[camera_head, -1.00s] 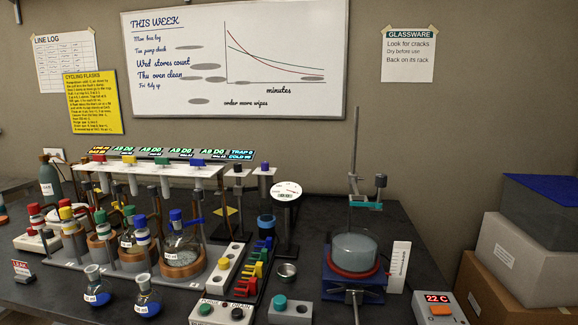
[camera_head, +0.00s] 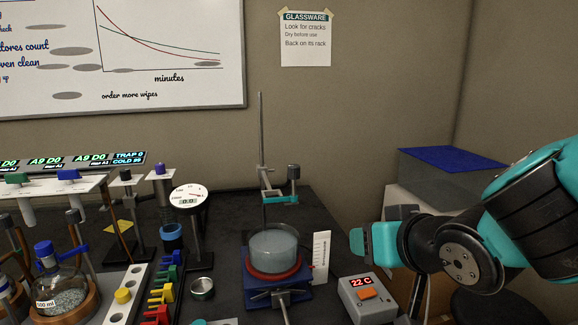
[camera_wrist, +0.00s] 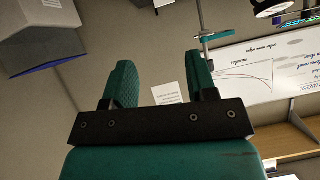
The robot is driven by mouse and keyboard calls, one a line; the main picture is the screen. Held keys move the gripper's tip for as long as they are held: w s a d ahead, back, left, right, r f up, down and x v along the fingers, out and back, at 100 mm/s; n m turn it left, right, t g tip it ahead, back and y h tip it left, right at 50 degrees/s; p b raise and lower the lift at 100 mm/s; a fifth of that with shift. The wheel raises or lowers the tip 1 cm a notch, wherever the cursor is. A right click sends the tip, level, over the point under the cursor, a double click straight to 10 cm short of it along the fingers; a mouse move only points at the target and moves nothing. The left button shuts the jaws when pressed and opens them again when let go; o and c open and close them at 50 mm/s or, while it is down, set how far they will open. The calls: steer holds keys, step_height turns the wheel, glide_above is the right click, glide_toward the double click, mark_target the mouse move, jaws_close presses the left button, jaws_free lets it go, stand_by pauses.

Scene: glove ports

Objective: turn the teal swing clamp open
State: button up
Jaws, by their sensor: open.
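The teal swing clamp (camera_head: 281,199) sits on an upright metal rod above a glass vessel of pale liquid (camera_head: 274,247). A dark knob stands at the clamp's right end. The clamp also shows in the wrist view (camera_wrist: 216,37), beyond my right finger and close to its tip in the picture. My gripper (camera_wrist: 159,62) is open and empty, its two teal fingers apart. In the head view my arm comes in from the right, well right of the clamp and apart from it.
The vessel rests on a red ring over a blue jack (camera_head: 262,291). A white scale card (camera_head: 321,252) and a 22 C box (camera_head: 365,300) stand to its right. A round gauge (camera_head: 189,197) and small racks are left. A grey blue-topped box (camera_head: 450,174) is behind my arm.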

mark_target(292, 166)
steer(key=w+a+r+n+t+y, duration=0.2)
steer(key=a+r+n+t+y, duration=0.15)
steer(key=a+r+t, duration=0.2)
steer(key=shift+m+g+y, duration=0.25)
steer(key=shift+m, duration=0.1)
steer(key=p+x, duration=0.3)
steer(key=x, duration=0.2)
steer(key=p+x, duration=0.3)
steer(key=x, duration=0.3)
steer(key=p+x, duration=0.3)
steer(key=x, duration=0.2)
steer(key=shift+a+r, duration=0.3)
steer(key=shift+a, duration=0.05)
steer(key=shift+w+a+f, duration=0.15)
steer(key=shift+w+a, duration=0.2)
steer(key=shift+w, duration=0.3)
steer(key=shift+c, duration=0.4)
steer(key=c, duration=0.8)
steer(key=shift+c, duration=0.2)
